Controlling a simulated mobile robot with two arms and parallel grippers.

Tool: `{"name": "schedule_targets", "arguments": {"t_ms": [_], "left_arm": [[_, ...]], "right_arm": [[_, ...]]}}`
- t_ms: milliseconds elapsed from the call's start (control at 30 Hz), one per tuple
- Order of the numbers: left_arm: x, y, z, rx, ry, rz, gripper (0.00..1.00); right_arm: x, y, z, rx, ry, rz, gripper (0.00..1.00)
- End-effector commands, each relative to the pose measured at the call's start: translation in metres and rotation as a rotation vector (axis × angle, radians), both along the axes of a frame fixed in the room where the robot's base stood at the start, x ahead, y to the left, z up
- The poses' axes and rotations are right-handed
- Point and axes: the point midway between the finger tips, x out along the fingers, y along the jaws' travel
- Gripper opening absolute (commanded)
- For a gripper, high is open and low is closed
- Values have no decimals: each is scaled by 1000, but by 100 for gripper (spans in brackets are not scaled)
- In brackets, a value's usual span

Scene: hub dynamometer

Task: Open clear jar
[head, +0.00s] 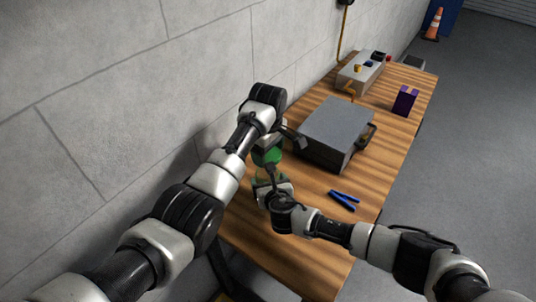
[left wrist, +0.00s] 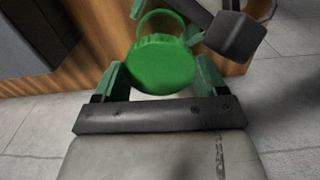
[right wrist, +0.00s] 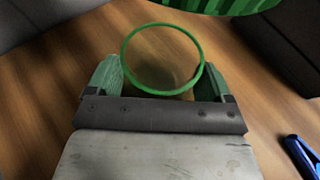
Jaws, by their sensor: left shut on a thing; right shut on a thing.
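The green ribbed lid (left wrist: 160,65) is held between the fingers of my left gripper (left wrist: 155,78); it also shows in the head view (head: 266,156). The clear jar (right wrist: 162,78) has a green rim and stands between the fingers of my right gripper (right wrist: 163,82), which is shut on it. The lid is off the jar: the jar's round mouth is uncovered in the right wrist view, and the lid shows at that view's top edge. In the head view my left gripper (head: 268,148) is above my right gripper (head: 270,187), which partly hides the jar.
The wooden bench (head: 285,250) runs along a block wall. A grey case (head: 338,128) with a dark handle lies just beyond the grippers. Blue-handled pliers (head: 343,200) lie to the right. A purple object (head: 405,100) and a control box (head: 360,75) are farther back.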

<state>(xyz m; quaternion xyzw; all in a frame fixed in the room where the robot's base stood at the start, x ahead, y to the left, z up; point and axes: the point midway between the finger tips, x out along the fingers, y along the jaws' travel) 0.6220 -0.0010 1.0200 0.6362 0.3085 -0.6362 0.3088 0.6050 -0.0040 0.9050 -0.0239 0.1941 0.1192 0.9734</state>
Motion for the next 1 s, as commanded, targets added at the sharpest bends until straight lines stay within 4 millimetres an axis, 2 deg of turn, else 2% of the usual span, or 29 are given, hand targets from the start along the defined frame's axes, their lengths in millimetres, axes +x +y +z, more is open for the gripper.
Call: {"name": "schedule_targets", "arguments": {"t_ms": [67,100,200,567,767,1000], "left_arm": [[0,0,0,0,0,0,44],[0,0,0,0,0,0,44],[0,0,0,0,0,0,44],[0,0,1,0,0,0,44],[0,0,5,0,0,0,44],[0,0,5,0,0,0,44]], "right_arm": [[0,-1,0,-1,1,-1,16],[0,-1,0,-1,1,-1,83],[0,-1,0,-1,1,-1,99],[-5,-1,2,0,0,0,100],[-29,-8,12,1,1,0,100],[-69,-18,28,1,1,1,100]]}}
